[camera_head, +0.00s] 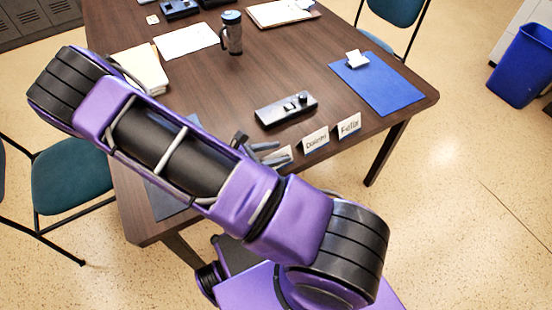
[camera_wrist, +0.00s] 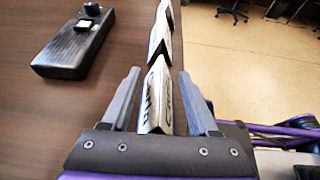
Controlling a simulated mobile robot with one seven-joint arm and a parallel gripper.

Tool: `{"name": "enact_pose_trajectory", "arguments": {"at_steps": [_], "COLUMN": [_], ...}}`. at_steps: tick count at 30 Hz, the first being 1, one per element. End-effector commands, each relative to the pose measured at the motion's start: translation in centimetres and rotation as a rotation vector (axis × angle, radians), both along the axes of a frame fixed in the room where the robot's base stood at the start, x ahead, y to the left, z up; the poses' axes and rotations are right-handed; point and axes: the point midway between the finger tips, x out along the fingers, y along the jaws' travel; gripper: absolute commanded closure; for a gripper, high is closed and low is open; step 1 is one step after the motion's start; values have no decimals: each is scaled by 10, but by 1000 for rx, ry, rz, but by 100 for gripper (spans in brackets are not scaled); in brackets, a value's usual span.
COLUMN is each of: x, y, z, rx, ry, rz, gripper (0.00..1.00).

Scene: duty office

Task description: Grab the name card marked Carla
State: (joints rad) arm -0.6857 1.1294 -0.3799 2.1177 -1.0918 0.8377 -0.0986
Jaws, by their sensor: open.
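Three folded name cards stand in a row along the table's near edge. In the head view, one reads Felix (camera_head: 349,126) and the middle one looks like Quincy or similar (camera_head: 315,140). The third name card (camera_head: 286,154) is mostly hidden by my gripper (camera_head: 268,152). In the wrist view, this nearest card (camera_wrist: 157,98) stands upright between the two open fingers of my gripper (camera_wrist: 160,73). Its lettering is too foreshortened to read surely as Carla. A gap shows on each side of it. The other two cards line up beyond it.
A black device (camera_head: 286,109) lies behind the cards and also shows in the wrist view (camera_wrist: 75,45). A blue mat (camera_head: 377,87) with a small white item is at the right. A bottle (camera_head: 231,33) stands farther back. The dark wooden table (camera_head: 215,88) has bare room between.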

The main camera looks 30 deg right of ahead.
Motion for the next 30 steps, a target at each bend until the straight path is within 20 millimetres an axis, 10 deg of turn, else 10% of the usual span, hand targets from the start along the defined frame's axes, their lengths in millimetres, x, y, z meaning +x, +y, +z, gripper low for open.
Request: {"name": "enact_pose_trajectory", "arguments": {"at_steps": [4,14,30], "x": [0,0,1], "y": [0,1,1], "z": [0,0,11], "rx": [0,0,1], "ry": [0,-1,-2], "rz": [0,0,0], "gripper": [43,100,100]}}
